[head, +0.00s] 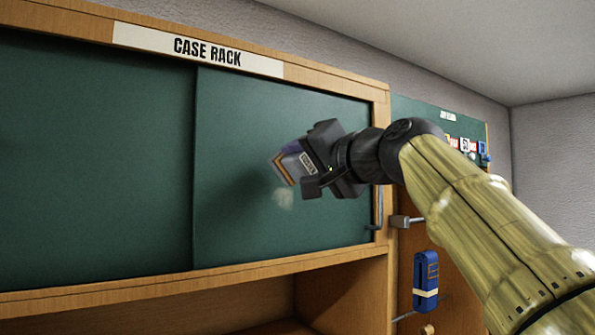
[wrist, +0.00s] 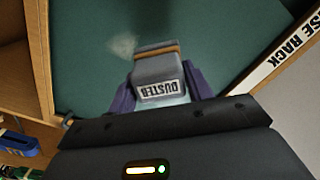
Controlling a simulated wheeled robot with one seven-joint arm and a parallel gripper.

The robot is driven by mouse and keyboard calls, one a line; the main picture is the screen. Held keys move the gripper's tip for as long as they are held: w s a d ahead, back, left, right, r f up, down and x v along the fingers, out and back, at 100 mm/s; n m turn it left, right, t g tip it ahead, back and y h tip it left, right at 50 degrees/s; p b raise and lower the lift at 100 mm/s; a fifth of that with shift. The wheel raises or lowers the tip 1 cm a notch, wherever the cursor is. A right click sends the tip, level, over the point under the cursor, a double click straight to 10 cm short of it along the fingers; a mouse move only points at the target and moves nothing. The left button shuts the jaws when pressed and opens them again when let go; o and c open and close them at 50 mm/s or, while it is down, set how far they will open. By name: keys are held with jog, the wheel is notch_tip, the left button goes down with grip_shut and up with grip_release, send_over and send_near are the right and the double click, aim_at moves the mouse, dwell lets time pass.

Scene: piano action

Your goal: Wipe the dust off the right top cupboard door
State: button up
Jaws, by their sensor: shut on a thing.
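The right top cupboard door (head: 240,190) is a dark green panel in a wooden frame; it also fills much of the wrist view (wrist: 210,35). A pale dust patch (head: 284,198) lies on its right half, and it shows in the wrist view (wrist: 122,45). My gripper (head: 322,165) is shut on a grey duster (head: 293,163) with a tan edge and a label reading DUSTER, which shows in the wrist view (wrist: 158,75). The duster is at the door, just above the dust patch in the head view. I cannot tell whether it touches the door.
The left green door (head: 95,160) sits beside it under a CASE RACK sign (head: 197,50). A metal handle (head: 378,207) is at the door's right edge. To the right are a grey bracket (head: 405,221), a hanging blue item (head: 426,282) and a green board (head: 418,112). An open shelf lies below.

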jog(key=shift+v, duration=0.9)
jog(key=shift+b, duration=0.3)
jog(key=b+v, duration=0.1)
jog(key=v, duration=0.2)
jog(key=shift+a+f, duration=0.35)
jog(key=shift+f, duration=0.25)
jog(key=f, duration=0.5)
jog(key=shift+w+d+f, duration=0.1)
jog(key=shift+w+f, duration=0.1)
jog(key=shift+w, duration=0.2)
